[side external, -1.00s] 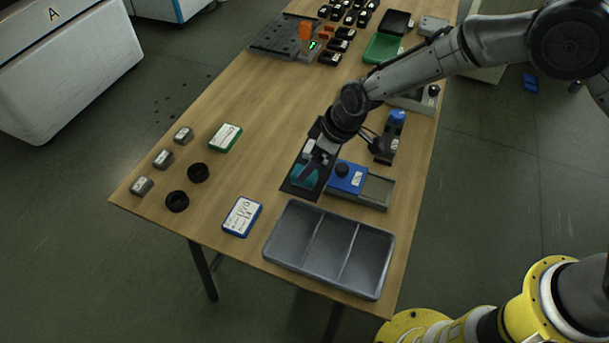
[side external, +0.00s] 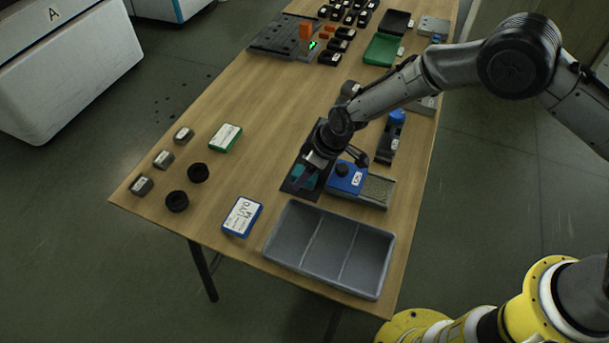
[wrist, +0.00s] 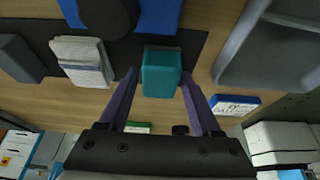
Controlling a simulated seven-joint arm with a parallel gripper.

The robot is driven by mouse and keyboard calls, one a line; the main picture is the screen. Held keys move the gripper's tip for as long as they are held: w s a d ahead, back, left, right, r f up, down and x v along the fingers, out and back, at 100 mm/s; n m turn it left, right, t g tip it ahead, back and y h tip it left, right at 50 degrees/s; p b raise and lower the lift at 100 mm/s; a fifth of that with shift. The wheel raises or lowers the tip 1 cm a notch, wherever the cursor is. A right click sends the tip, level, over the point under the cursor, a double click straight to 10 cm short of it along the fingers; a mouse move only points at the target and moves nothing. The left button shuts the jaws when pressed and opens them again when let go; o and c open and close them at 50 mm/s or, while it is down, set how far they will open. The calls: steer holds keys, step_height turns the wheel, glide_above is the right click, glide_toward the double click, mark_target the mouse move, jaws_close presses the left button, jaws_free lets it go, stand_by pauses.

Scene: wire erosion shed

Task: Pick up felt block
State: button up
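A teal block (wrist: 161,73) with soft edges, which looks like the felt block, lies on a dark mat (wrist: 30,32) on the wooden table. In the side view the teal block (side external: 311,182) is partly hidden by my gripper (side external: 302,176), which points down over the mat. In the wrist view my gripper (wrist: 160,74) is open. Its two purple fingers stand on either side of the teal block, with a narrow gap on each side. I cannot tell whether the fingertips are down at its height. A whitish, ridged block (wrist: 82,61) lies left of it on the mat.
A blue block with a black knob (side external: 344,174) on a grey base sits close right of the mat. A grey divided tray (side external: 330,250) stands in front. A blue-edged labelled box (side external: 242,216) and two black rings (side external: 177,201) lie to the left. Bare table lies left of the mat.

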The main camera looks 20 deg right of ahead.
jaws_close()
steer(key=shift+r, duration=0.15)
steer(key=shift+r, duration=0.6)
steer(key=s+d+r, duration=0.7)
steer(key=s+r, duration=0.4)
steer(key=s, duration=0.1)
steer(key=shift+d+r, duration=0.15)
steer(key=shift+r, duration=0.15)
